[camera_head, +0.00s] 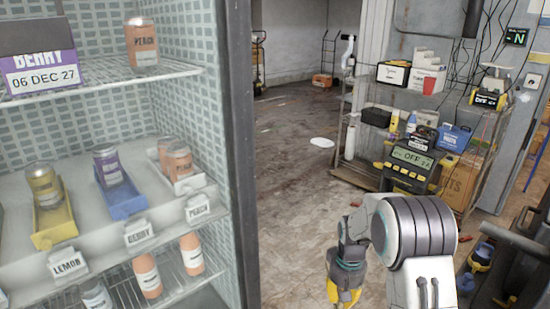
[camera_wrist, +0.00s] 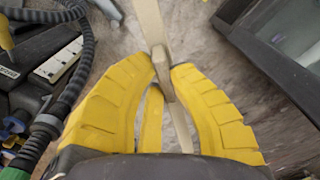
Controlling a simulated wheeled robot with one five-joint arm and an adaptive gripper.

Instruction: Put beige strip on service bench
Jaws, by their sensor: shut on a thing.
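The beige strip (camera_wrist: 150,22) runs through the middle of the wrist view from the top edge down between the fingers. In the head view my gripper (camera_head: 345,291) points down over the floor at the bottom, right of the cabinet frame, and the strip cannot be made out there. I cannot tell which surface is the service bench.
An open cabinet with jars on shelves (camera_head: 110,75) fills the left, its dark frame (camera_head: 238,150) near my arm. A loaded wire rack (camera_head: 352,178) stands at right. The central floor is mostly clear.

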